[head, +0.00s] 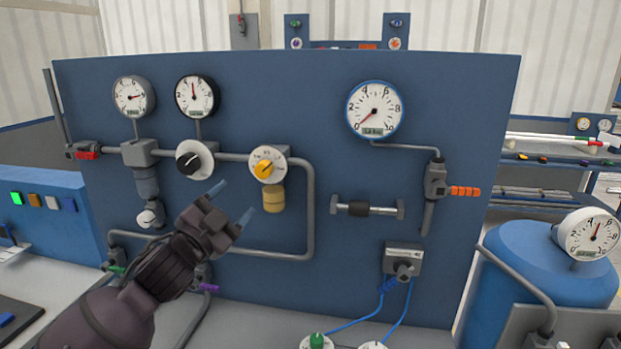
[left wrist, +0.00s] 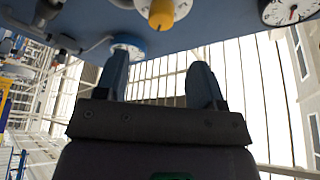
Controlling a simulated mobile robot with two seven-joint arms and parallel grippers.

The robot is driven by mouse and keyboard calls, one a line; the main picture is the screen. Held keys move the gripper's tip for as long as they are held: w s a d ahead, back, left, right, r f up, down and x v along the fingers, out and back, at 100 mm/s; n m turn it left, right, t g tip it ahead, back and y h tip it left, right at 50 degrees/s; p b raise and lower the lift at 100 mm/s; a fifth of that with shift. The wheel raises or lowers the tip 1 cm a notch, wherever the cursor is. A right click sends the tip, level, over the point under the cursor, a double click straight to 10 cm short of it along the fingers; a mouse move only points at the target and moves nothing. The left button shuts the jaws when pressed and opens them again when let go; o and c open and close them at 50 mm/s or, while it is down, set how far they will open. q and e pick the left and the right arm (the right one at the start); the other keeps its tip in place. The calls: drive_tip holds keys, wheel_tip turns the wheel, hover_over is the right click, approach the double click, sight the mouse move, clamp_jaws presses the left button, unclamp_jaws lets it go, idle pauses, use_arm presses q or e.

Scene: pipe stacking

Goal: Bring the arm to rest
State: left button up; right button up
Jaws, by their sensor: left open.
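My left gripper (head: 232,203) is open and empty in front of the blue panel (head: 330,100). Its two fingers point up and to the right, just below the white dial with the yellow knob (head: 264,167). In the left wrist view, the two blue fingers (left wrist: 160,85) stand apart with nothing between them, and the yellow knob (left wrist: 161,13) is beyond them at the top. I cannot tell from the head view how far the fingertips are from the panel. My right gripper is not in view.
The panel carries grey pipes, a black-knobbed dial (head: 195,160), several gauges and an orange-handled valve (head: 465,191). A blue tank (head: 540,265) with a gauge (head: 588,234) stands at the right. A blue box with coloured buttons (head: 40,200) is at the left. Blue hoses (head: 395,310) hang below.

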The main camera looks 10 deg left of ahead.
use_arm(q)
drive_tip(key=s+a+f+n+g+y, duration=0.2)
drive_tip(key=s+f+n, duration=0.15)
drive_tip(key=f, duration=0.85)
drive_tip(key=s+a+f+n+g+y, duration=0.1)
drive_tip(key=s+f+n+y, duration=0.2)
drive_tip(key=f, duration=0.8)
drive_tip(key=s+a+f+n+g+y, duration=0.1)
drive_tip(key=s+f+n+g, duration=0.4)
drive_tip(key=s+f, duration=1.4)
drive_tip(key=shift+s+a+f+n+y+b, duration=0.25)
drive_tip(key=shift+s+n+y+b, duration=0.15)
drive_tip(key=shift+s+y, duration=0.35)
drive_tip(key=shift+s, duration=0.1)
drive_tip(key=shift+c, duration=0.2)
